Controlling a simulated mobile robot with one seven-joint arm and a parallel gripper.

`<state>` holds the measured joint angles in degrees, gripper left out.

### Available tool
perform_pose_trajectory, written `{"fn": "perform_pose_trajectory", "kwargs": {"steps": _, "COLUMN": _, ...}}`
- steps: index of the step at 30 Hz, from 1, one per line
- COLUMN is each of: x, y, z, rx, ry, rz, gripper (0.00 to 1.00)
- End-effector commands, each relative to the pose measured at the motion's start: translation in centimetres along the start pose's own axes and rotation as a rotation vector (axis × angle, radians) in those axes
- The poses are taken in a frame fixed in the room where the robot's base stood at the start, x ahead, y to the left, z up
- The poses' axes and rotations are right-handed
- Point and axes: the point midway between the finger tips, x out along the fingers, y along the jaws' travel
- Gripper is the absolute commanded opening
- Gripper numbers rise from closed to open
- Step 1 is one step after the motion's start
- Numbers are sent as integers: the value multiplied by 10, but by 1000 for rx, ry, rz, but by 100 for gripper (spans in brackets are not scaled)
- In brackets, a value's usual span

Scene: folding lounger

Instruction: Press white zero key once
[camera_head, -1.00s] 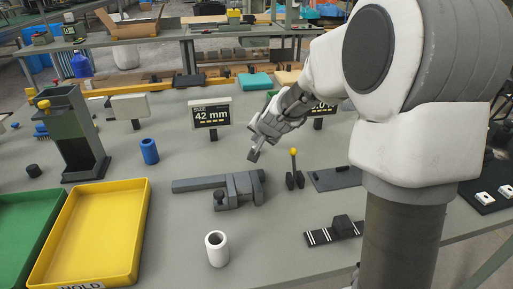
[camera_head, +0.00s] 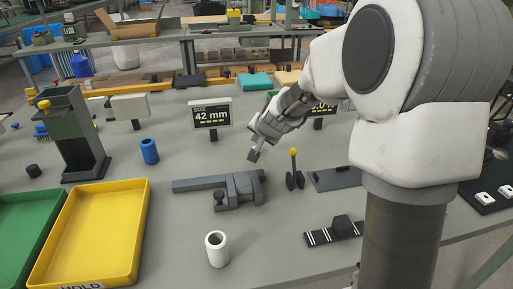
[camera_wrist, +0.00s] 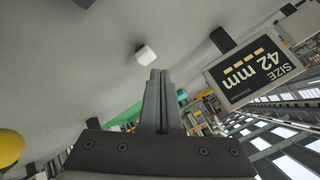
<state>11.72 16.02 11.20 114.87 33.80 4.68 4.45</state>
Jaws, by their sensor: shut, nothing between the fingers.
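My gripper (camera_head: 254,155) hangs above the bench between the 42 mm sign and the yellow-knobbed lever, tilted down to the left. In the wrist view its two dark fingers (camera_wrist: 160,100) are together with nothing between them. A small white block with rounded corners (camera_wrist: 145,54) shows just past the fingertips in the wrist view, apart from them. It looks like a key, but I can read no marking on it. I cannot make it out in the head view. White keys (camera_head: 485,198) also sit on a black panel at the far right; their markings are too small to read.
The 42 mm sign (camera_head: 211,114) stands behind left of my gripper. The lever's yellow knob (camera_head: 293,152) stands close on the right. A grey caliper-like fixture (camera_head: 238,188) lies in front. A white hollow cylinder (camera_head: 217,249) and a yellow tray (camera_head: 143,225) are nearer and left.

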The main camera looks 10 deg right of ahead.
Motion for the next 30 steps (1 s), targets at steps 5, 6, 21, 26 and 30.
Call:
{"fn": "perform_pose_trajectory", "kwargs": {"steps": 5, "x": 0, "y": 0, "z": 0, "rx": 0, "ry": 0, "rz": 0, "gripper": 0}}
{"fn": "perform_pose_trajectory", "kwargs": {"steps": 6, "x": 0, "y": 0, "z": 0, "rx": 0, "ry": 0, "rz": 0, "gripper": 0}}
{"fn": "perform_pose_trajectory", "kwargs": {"steps": 21, "x": 6, "y": 4, "z": 4, "rx": 0, "ry": 0, "rz": 0, "gripper": 0}}
{"fn": "perform_pose_trajectory", "kwargs": {"steps": 26, "x": 6, "y": 4, "z": 4, "rx": 0, "ry": 0, "rz": 0, "gripper": 0}}
{"fn": "perform_pose_trajectory", "kwargs": {"steps": 30, "x": 6, "y": 4, "z": 4, "rx": 0, "ry": 0, "rz": 0, "gripper": 0}}
